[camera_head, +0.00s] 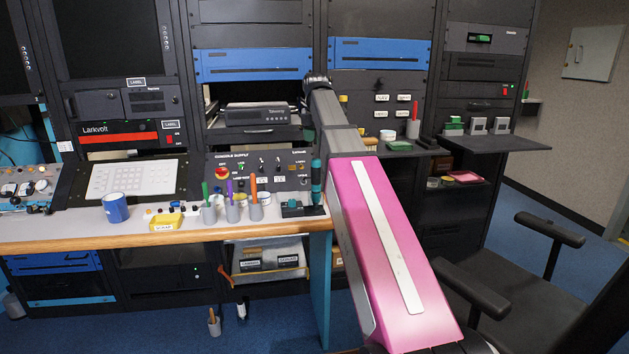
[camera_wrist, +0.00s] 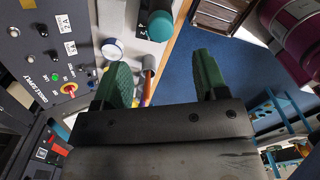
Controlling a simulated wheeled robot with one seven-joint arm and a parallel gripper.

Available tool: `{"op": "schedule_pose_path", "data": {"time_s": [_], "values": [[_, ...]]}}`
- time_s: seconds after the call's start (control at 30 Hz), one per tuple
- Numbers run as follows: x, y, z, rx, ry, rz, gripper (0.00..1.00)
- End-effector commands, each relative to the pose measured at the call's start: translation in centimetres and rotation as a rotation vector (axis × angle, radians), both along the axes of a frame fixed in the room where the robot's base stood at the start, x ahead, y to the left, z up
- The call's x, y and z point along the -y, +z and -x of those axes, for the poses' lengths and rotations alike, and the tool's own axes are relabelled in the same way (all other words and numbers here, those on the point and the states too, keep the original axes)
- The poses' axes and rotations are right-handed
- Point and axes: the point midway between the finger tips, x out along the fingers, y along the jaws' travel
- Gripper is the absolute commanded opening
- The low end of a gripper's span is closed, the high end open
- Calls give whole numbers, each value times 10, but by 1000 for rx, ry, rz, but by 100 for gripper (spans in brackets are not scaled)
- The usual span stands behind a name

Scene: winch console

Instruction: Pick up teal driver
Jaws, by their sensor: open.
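The teal driver (camera_head: 317,182) stands upright with a teal and black handle at the right end of the console desk, by a dark green and black block (camera_head: 298,208). In the wrist view a teal rounded end, which looks like the driver (camera_wrist: 160,26), shows at the top, beyond my fingertips and between their lines. My gripper (camera_wrist: 161,75) has two green fingers spread wide apart with nothing held between them. In the head view my pink arm reaches up past the desk's right end, and the gripper itself is hidden.
Grey cups (camera_head: 256,212) with coloured handles stand left of the driver. The console panel (camera_head: 262,170) rises behind. A black chair (camera_head: 500,290) stands at right.

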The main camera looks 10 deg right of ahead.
Motion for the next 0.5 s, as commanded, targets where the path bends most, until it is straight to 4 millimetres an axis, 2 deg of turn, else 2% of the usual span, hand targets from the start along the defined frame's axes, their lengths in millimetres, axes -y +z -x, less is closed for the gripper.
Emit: {"op": "schedule_pose_path", "data": {"time_s": [0.3, 0.5], "values": [[0, -44, 1, -2, -2, 0, 66], [0, -56, 1, 0, -2, 0, 66]]}}
